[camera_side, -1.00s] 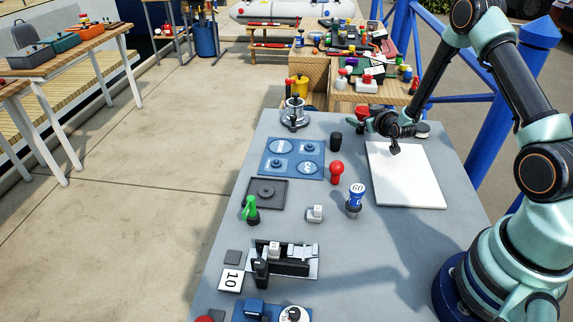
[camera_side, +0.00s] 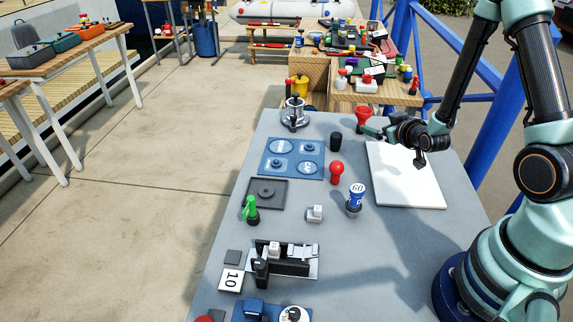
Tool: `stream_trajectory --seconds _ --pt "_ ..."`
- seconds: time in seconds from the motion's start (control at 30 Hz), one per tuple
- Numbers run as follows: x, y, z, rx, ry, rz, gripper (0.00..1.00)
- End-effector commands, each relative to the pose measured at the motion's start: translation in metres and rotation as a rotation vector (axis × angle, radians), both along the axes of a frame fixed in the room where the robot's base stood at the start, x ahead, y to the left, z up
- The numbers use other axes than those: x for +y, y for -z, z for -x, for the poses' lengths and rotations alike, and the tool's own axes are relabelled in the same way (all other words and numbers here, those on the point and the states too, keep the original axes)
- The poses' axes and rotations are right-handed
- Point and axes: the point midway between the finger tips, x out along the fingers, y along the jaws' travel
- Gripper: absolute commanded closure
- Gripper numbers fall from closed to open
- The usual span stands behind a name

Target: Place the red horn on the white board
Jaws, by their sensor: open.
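The red horn (camera_side: 362,117), with a flared top, stands at the far edge of the grey table, left of my gripper. Its lower part is partly hidden by the wrist. The white board (camera_side: 405,190) lies flat at the right of the table, and its bare surface shows. My gripper (camera_side: 419,160) is open, over the far part of the board, to the right of the horn. I see no object between its jaws. How high it is above the board is hard to tell.
A red knob (camera_side: 337,172), a black cylinder (camera_side: 336,141) and a blue winch-like piece (camera_side: 355,198) stand left of the board. A blue plate (camera_side: 293,158), a green piece (camera_side: 251,210) and a silver winch (camera_side: 294,113) stand further left. The table right of the board is clear.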

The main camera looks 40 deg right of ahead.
Motion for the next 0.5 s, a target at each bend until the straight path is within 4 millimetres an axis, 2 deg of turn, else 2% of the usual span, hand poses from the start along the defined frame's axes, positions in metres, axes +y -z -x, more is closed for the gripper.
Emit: stream_trajectory --seconds 0.17,0.27,0.37,0.5 --pt "0.024 -0.031 -0.019 0.057 -0.048 -0.059 0.03" --pt "0.045 -0.052 -0.024 0.113 -0.081 -0.106 0.03" --pt "0.067 -0.072 -0.022 0.175 -0.110 -0.151 0.03" --pt "0.099 -0.101 -0.008 0.264 -0.147 -0.206 0.03"
